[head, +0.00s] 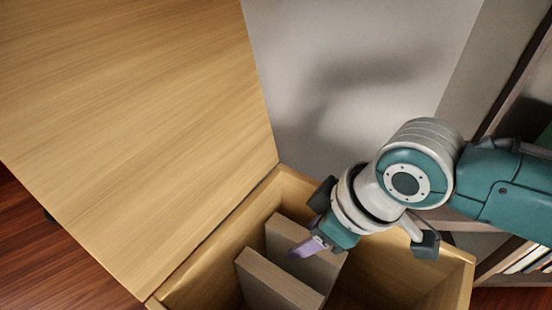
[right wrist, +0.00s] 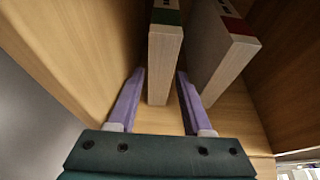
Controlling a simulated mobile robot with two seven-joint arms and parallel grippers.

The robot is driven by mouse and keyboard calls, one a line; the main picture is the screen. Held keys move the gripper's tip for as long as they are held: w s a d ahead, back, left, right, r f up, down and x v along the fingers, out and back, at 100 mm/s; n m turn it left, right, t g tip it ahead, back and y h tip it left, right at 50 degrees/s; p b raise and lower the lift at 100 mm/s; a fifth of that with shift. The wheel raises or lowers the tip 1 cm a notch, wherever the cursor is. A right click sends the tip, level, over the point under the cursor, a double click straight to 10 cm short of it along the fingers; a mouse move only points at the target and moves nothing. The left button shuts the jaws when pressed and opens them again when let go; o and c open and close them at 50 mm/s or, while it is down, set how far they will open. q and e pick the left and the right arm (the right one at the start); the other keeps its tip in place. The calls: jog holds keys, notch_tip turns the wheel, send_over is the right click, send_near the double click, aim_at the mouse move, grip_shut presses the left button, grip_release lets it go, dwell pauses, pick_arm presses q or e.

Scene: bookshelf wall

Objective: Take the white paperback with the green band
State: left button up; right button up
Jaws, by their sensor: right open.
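In the right wrist view, a pale book with a green band (right wrist: 164,58) at its far end stands on edge inside a wooden box. My right gripper (right wrist: 160,74) is open, with one lavender finger on each side of this book. The right finger lies in the gap between it and a second pale book with a red band (right wrist: 222,58). In the head view, my right gripper (head: 308,247) reaches down into the box among two pale books; their bands do not show there. Whether the fingers touch the book I cannot tell. My left gripper is not in view.
The wooden box (head: 455,285) has raised walls around the books, with some free room inside to their right. A grey wall (head: 350,60) rises behind, and a bookshelf (head: 490,265) stands at the right.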

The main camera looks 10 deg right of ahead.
jog(key=shift+f, duration=0.25)
dwell(0.3)
jog(key=shift+c, duration=0.2)
grip_shut()
dwell(1.3)
